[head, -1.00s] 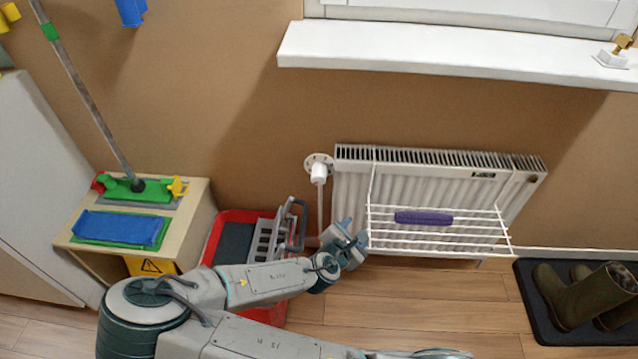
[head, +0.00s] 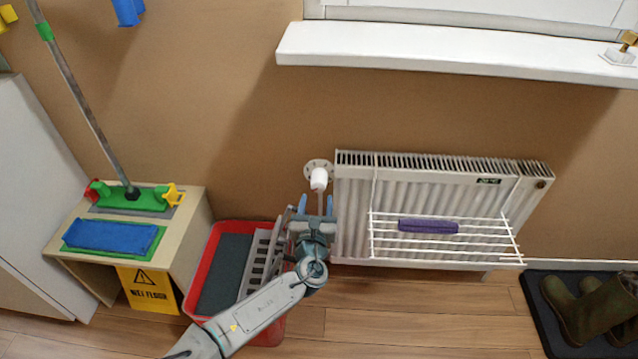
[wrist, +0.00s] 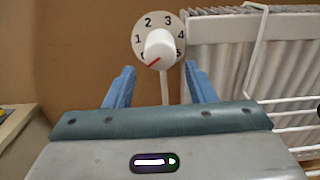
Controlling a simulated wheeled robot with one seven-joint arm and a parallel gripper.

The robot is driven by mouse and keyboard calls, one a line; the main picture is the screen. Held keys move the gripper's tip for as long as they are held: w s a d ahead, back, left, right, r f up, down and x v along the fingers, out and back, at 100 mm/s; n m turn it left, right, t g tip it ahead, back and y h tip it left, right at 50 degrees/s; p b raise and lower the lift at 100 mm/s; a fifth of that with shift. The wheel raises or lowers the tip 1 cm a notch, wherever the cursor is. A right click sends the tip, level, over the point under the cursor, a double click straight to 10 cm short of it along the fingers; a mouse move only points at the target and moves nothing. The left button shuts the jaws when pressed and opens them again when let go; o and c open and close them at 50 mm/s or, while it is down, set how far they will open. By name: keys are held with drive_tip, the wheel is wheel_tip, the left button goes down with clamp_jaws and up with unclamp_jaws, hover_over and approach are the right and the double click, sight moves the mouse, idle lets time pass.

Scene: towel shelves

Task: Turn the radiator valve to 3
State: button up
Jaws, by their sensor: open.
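The white radiator valve (head: 319,178) sits at the upper left corner of the white radiator (head: 345,215), above its pipe. In the wrist view the valve knob (wrist: 160,47) faces me on a round dial (wrist: 148,22) marked with numbers; 1 to 5 are readable. The knob's red pointer line points to the lower left, near a mark partly covered by the knob, below 1. My gripper (head: 316,203) is open with blue fingers pointing up, just below the valve and apart from it. In the wrist view my gripper (wrist: 158,85) has its fingers either side below the knob, with nothing between them.
A wire rack (head: 440,250) with a purple cloth (head: 428,226) hangs on the radiator, right of my gripper. A red bucket (head: 212,262) stands left below. A wooden cabinet (head: 195,215) is further left. A white sill (head: 450,65) juts out above. Boots (head: 575,310) stand right.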

sight(318, 189)
drive_tip(key=w+b, duration=0.1)
drive_tip(key=w, duration=0.7)
drive_tip(key=shift+w+d, duration=0.1)
drive_tip(key=shift+d, duration=0.05)
drive_tip(key=shift+c, duration=0.3)
drive_tip(key=c, duration=0.6)
